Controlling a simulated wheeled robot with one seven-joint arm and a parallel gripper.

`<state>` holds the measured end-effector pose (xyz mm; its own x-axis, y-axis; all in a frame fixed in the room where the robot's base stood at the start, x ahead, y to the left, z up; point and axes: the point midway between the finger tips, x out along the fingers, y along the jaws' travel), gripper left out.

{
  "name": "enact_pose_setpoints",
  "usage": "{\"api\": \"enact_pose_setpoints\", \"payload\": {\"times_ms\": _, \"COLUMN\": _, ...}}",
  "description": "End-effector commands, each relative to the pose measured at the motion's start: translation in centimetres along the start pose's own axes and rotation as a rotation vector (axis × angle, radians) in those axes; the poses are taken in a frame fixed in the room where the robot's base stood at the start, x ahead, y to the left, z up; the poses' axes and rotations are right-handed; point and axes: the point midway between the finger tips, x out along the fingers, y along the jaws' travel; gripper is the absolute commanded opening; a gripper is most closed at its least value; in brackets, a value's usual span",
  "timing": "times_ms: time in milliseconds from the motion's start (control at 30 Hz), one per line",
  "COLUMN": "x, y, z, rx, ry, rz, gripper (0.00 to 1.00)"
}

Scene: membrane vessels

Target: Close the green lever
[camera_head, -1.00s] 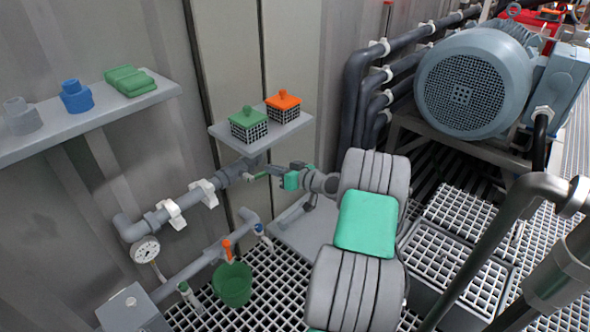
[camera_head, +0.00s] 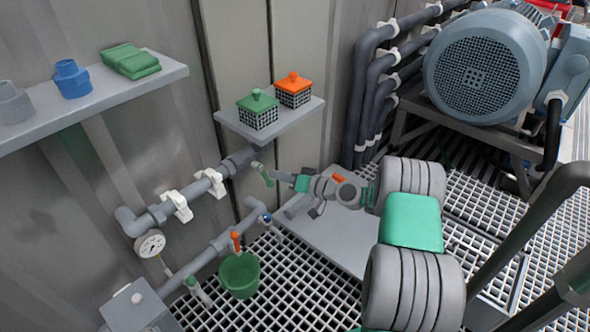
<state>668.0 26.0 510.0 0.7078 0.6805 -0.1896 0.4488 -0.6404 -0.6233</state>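The green lever (camera_head: 263,174) sits near the right end of the upper wall pipe, below the small shelf. It slants down to the right, its pale end at the upper left. My gripper (camera_head: 283,177) is just right of the lever and points left towards it. I cannot tell whether it touches the lever, and its fingers are too small to show whether they are open or shut. Another green-handled lever (camera_head: 198,291) is on the lower pipe, beside an orange lever (camera_head: 236,241) and a blue lever (camera_head: 265,217).
A small shelf (camera_head: 285,122) with a green-lidded box (camera_head: 258,109) and an orange-lidded box (camera_head: 294,90) juts out above the lever. A pressure gauge (camera_head: 150,244) is at left. A large motor (camera_head: 485,68) stands right.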

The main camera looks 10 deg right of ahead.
Motion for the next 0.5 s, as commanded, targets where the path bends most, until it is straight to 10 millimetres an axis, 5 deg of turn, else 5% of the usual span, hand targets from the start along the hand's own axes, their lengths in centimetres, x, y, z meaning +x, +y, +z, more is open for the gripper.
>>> {"api": "enact_pose_setpoints", "payload": {"times_ms": 500, "x": 0.5, "y": -0.6, "z": 2.4, "rx": -0.001, "ry": 0.000, "rz": 0.003, "gripper": 0.00}}
